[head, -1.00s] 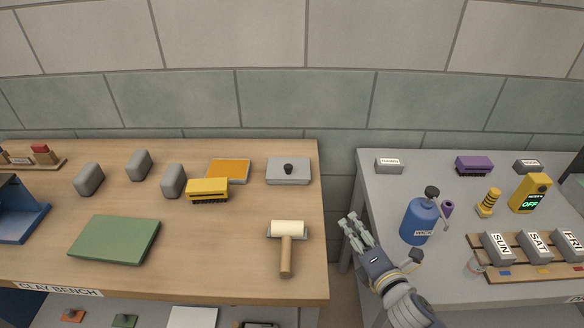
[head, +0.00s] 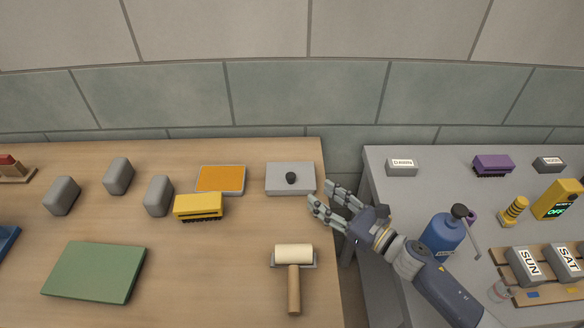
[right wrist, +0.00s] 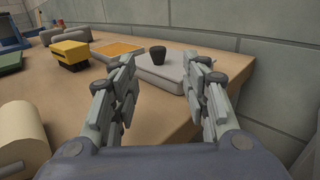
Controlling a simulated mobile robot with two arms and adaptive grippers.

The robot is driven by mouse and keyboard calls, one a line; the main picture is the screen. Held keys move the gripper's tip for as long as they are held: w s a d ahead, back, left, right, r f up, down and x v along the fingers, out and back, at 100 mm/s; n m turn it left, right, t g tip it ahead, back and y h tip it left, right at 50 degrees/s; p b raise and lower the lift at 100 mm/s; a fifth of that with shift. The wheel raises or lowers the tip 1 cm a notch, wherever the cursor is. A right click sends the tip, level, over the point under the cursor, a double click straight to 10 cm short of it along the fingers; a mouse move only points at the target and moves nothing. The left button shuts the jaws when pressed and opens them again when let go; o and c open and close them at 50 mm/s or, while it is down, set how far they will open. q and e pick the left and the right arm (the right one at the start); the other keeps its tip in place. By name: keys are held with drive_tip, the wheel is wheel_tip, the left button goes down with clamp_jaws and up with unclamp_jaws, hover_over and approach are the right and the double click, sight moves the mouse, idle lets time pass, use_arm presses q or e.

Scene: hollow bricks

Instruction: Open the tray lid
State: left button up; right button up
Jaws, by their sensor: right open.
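The tray (head: 277,190) is a light grey box with its lid (head: 305,171) on, near the back right corner of the wooden bench. A black knob (head: 290,178) stands up from the middle of the lid. In the right wrist view the knob (right wrist: 158,53) and lid (right wrist: 178,59) show ahead, between and beyond the fingers. My right gripper (head: 322,197) is open and empty, just right of and nearer than the tray, at the bench's right edge. It does not touch the knob. My left gripper is out of view.
A roller (head: 294,255) lies in front of the tray. An orange pad (head: 220,179) and a yellow brush (head: 198,206) lie to its left. A gap separates the wooden bench from the grey table (head: 400,190), which holds a blue bottle (head: 440,238).

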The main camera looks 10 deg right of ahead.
sight(294, 178)
drive_tip(key=x, duration=0.1)
drive_tip(key=p+x, duration=0.1)
drive_tip(key=x, duration=0.2)
drive_tip(key=shift+w+a+r+p, duration=0.1)
drive_tip(key=shift+a+r+p, duration=0.2)
drive_tip(key=shift+a+r, duration=0.1)
drive_tip(key=x, duration=0.3)
drive_tip(key=shift+d+f+p, duration=0.1)
drive_tip(key=shift+f+p, duration=0.05)
drive_tip(key=shift+p, duration=0.15)
drive_tip(key=shift+x, duration=1.2)
drive_tip(key=shift+f, duration=0.1)
drive_tip(key=c, duration=0.3)
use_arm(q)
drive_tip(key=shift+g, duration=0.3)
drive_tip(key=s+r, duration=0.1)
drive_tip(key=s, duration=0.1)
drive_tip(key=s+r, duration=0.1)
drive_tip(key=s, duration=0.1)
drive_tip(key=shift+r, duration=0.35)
use_arm(e)
clamp_jaws()
